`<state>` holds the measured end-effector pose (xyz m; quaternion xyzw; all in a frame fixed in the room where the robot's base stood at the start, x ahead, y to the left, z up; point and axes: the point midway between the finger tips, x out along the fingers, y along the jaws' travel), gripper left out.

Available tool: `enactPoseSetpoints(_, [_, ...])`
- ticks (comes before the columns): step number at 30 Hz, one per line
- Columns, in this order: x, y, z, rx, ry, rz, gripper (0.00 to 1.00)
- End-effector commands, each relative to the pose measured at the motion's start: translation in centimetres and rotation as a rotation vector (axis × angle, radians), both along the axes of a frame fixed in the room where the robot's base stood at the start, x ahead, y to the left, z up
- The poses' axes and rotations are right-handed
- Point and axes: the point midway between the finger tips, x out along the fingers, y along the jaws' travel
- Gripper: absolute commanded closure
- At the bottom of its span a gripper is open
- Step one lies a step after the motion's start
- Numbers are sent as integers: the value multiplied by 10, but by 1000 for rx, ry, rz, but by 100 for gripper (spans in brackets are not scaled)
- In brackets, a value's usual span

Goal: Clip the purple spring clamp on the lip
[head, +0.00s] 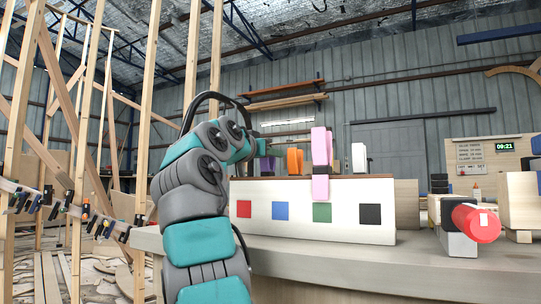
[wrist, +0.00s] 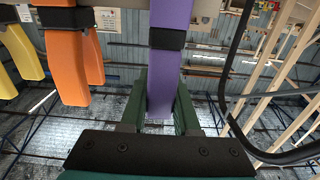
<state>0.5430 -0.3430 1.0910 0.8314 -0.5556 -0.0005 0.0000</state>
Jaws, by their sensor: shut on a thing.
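The purple spring clamp (wrist: 166,65) stands between the two green fingers of my gripper (wrist: 160,105) in the wrist view, with a dark band across it. My gripper is shut on its lower part in that picture. In the head view my gripper (head: 264,148) is at the left end of the row of clamps, with the purple clamp (head: 268,166) just below it, small and partly hidden. The lip (head: 372,176) is the thin brown top edge of a white board (head: 300,218). I cannot tell whether the purple clamp touches anything besides my fingers.
An orange clamp (head: 294,161) is beside the purple one, and a yellow clamp (wrist: 20,52) is beyond it. A pink clamp (head: 320,162) straddles the lip above the green square. A white clamp (head: 358,157) stands right. A red cylinder (head: 476,223) lies on a block at the bench's right.

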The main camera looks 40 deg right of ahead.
Motion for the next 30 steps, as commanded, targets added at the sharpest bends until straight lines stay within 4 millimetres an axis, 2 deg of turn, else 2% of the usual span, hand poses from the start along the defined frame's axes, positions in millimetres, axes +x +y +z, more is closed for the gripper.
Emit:
enactPoseSetpoints(4, [0,0,-7,0,0,0,100])
enactPoseSetpoints(13, [0,0,-6,0,0,0,100])
enactPoseSetpoints(14, [0,0,-6,0,0,0,67])
enactPoseSetpoints(15, [0,0,-6,0,0,0,63])
enactPoseSetpoints(22, [0,0,-6,0,0,0,37])
enactPoseSetpoints(30, [0,0,-6,0,0,0,35])
